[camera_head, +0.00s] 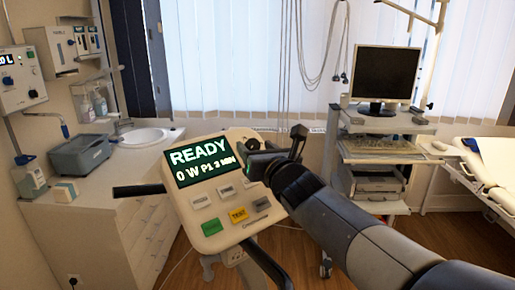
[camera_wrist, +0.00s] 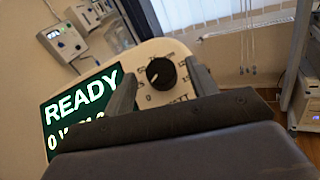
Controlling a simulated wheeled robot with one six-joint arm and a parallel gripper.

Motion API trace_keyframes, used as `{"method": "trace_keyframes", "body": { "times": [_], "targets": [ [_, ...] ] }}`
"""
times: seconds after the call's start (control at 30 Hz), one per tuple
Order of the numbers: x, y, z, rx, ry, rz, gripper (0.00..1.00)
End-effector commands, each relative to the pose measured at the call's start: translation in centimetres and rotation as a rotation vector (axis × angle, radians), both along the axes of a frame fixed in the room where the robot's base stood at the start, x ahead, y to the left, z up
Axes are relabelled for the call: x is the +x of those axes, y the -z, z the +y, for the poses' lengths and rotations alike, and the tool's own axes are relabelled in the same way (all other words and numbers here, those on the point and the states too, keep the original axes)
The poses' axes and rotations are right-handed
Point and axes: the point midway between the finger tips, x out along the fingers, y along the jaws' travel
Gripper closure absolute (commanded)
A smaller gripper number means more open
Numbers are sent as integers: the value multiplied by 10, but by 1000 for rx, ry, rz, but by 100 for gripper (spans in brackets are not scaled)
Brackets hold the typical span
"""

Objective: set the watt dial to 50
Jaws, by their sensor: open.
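The watt dial (camera_wrist: 161,73) is a round black knob on the cream panel of the device (camera_head: 217,210), with printed numbers around it and a light mark towards the lower left, near the 0. The device's green screen (camera_head: 201,158) reads READY and 0 W, with P1 and a minutes reading. My gripper (camera_head: 271,153) is at the panel's upper right corner. In the wrist view its two dark fingers stand apart, one on each side of the dial, with gaps visible. I cannot tell how far above the panel the fingertips are. In the head view my gripper hides much of the dial area.
Grey, yellow and green buttons (camera_head: 210,227) lie below the screen. A dark handle (camera_head: 138,190) sticks out at the panel's left. A counter with a sink (camera_head: 145,137) stands at left, a monitor cart (camera_head: 384,143) and bed (camera_head: 488,165) at right.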

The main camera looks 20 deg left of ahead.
Motion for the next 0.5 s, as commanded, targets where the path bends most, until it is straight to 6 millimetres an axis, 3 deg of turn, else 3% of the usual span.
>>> {"method": "trace_keyframes", "body": {
  "times": [0.13,0.5],
  "targets": [
    [0,0,0,0,0,0,45],
    [0,0,0,-1,0,1,76]
  ]
}}
